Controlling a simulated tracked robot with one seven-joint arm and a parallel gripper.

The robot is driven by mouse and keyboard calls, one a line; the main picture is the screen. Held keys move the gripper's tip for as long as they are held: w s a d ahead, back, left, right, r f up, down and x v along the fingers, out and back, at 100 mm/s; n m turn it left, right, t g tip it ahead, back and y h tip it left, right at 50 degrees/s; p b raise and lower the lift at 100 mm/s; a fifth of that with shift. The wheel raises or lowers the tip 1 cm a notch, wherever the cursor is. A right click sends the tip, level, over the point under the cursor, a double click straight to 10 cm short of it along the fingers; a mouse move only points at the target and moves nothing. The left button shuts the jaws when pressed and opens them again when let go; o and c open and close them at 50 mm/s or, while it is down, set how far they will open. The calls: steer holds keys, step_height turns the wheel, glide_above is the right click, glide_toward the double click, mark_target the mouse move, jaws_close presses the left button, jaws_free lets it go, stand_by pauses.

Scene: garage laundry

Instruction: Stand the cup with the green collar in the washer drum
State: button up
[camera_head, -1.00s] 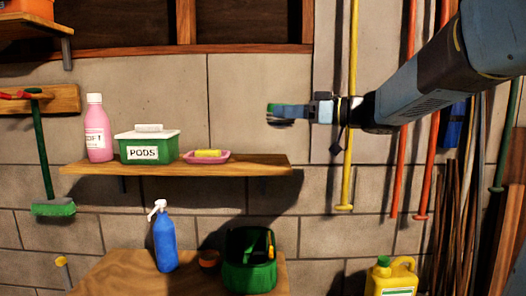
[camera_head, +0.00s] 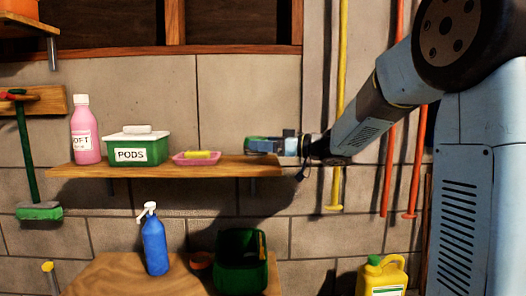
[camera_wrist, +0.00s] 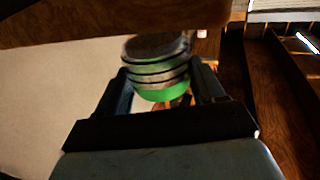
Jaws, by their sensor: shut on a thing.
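The cup with the green collar (camera_wrist: 158,72) is between the two fingers of my gripper in the wrist view. It has a pale, dark-ringed body and a bright green band. My gripper (camera_wrist: 160,88) is shut on it. In the head view my gripper (camera_head: 268,145) points left, near the right end of the wall shelf; the cup is small and mostly hidden by the fingers there. I cannot tell whether it touches the shelf. The washer and its drum are not recognisable in any view.
The wooden wall shelf (camera_head: 110,173) holds a pink bottle (camera_head: 86,130), a PODS box (camera_head: 138,150) and a pink soap dish (camera_head: 196,158). Below are a blue spray bottle (camera_head: 155,245), a green bin (camera_head: 241,265) and a yellow jug (camera_head: 383,277). Poles (camera_head: 341,90) hang behind my arm.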

steer(key=shift+f, duration=0.95)
steer(key=o, duration=1)
steer(key=shift+d, duration=0.1)
